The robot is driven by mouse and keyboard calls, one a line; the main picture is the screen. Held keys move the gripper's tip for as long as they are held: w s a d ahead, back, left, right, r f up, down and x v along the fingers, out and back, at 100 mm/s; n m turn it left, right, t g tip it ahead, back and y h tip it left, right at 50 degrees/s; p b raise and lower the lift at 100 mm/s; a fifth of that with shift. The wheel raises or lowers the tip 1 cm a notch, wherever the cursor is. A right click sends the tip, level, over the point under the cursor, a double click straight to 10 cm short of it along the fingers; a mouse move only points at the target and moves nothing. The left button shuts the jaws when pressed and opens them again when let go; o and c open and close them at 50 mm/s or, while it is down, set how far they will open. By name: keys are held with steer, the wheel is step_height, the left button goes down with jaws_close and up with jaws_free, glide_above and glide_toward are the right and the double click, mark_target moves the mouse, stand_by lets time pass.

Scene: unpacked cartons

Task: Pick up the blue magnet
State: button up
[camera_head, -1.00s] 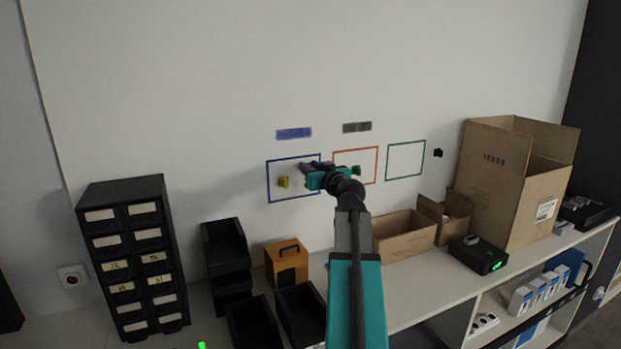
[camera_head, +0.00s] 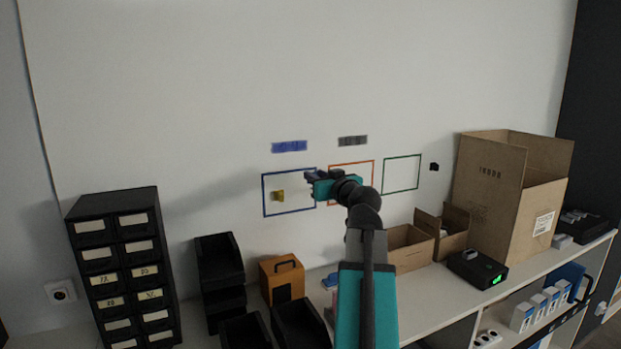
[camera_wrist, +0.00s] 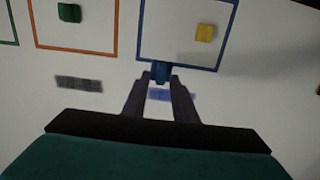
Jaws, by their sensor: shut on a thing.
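The blue magnet (camera_wrist: 160,71) is a small dark blue block held between the tips of my gripper (camera_wrist: 161,78) in the wrist view. In the head view my gripper (camera_head: 313,178) is in front of the wall at the right edge of the blue outlined frame (camera_head: 263,196). I cannot tell in these views whether the magnet still touches the wall. A yellow magnet (camera_head: 278,196) sits inside the blue frame, and it also shows in the wrist view (camera_wrist: 204,33).
An orange frame (camera_head: 374,172) holds a green magnet (camera_wrist: 69,13). A green frame (camera_head: 401,173) and a black magnet (camera_head: 434,167) are to the right. Below are black bins (camera_head: 219,262), an orange box (camera_head: 282,280) and open cartons (camera_head: 541,205) on the counter.

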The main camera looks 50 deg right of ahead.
steer(key=b+v, duration=0.5)
steer(key=v, duration=0.7)
steer(key=shift+f+b, duration=0.3)
steer(key=shift+b, duration=0.1)
steer(key=shift+s+r, duration=0.1)
